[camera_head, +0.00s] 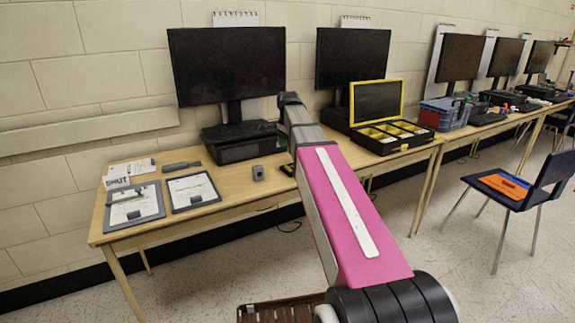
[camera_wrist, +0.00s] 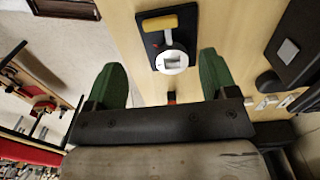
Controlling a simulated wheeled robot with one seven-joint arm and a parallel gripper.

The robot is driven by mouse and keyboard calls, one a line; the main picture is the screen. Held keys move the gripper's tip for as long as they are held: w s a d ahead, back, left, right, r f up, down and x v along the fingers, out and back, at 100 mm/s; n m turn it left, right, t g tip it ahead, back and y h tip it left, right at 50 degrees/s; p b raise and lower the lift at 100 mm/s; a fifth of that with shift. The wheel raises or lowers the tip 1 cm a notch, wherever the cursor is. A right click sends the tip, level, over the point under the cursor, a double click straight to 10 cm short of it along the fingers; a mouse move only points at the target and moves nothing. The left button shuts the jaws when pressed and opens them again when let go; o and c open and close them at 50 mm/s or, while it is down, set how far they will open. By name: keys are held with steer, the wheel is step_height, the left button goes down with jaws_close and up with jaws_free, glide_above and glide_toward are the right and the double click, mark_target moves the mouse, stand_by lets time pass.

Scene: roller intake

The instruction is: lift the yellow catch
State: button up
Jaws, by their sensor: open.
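In the wrist view the yellow catch (camera_wrist: 160,22) is a short yellow bar on a black plate (camera_wrist: 148,38). A white round part (camera_wrist: 172,61) with a square mark sits below the bar, joined to it by a grey stem. My gripper (camera_wrist: 161,62) has two green fingers, spread apart and empty. The gap in depth cannot be told. In the head view my arm hides most of the plate; a dark edge with yellow (camera_head: 287,169) shows beside it.
A blue chair (camera_head: 520,190) stands at the right. Table around the plate is mostly clear.

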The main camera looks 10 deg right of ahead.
mark_target(288, 167)
step_height(288, 167, down, 9)
steer(key=shift+r, duration=0.1)
stand_by(0.3)
steer(key=c, duration=0.9)
